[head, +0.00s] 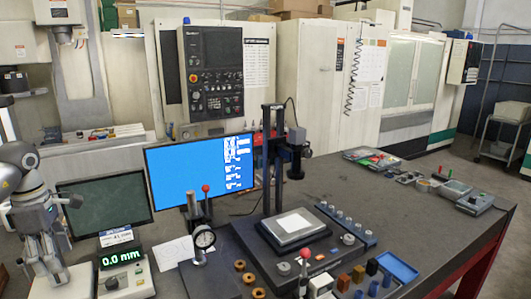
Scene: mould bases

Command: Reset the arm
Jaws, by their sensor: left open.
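My left arm comes in at the left edge of the head view. Its grey gripper (46,262) points down with the fingers apart and nothing visible between them. It is at the left end of the dark workbench (215,272), beside a white box with a green "0.0 mm" readout (122,262). Whether the fingertips touch anything there, I cannot tell. My right gripper is not in the view.
A dial gauge stand (203,240), a blue-screen monitor (200,175) and a measuring stand with a dark column (272,160) stand on the bench. Small blocks and a blue tray (397,267) lie at the front right. CNC machines (210,75) stand behind. Bare bench shows at right.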

